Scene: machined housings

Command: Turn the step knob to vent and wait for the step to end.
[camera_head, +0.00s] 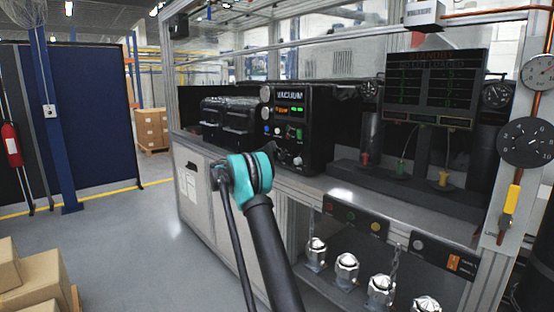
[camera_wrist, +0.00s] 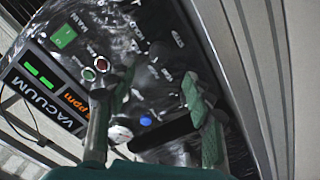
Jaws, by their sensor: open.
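The black vacuum unit (camera_head: 290,128) stands on the bench in the head view, with lit displays, small buttons and a pale knob-like part (camera_head: 297,161) low on its front. In the wrist view its panel (camera_wrist: 150,55) appears turned, with the word VACUUM at the left. My gripper (camera_wrist: 150,98) is open in front of this panel, its green-padded fingers apart. A pale rounded part (camera_wrist: 119,135) and a dark bar (camera_wrist: 165,133) show between the fingers. I cannot tell which part is the step knob or read its setting. Contact is not clear.
A dark display board (camera_head: 436,85) and several gauges, including a large round dial (camera_head: 525,142), are at the right. Several silver fittings (camera_head: 347,268) sit below the bench edge. Boxes (camera_head: 40,275) are at lower left. The floor (camera_head: 130,235) left of the bench is open.

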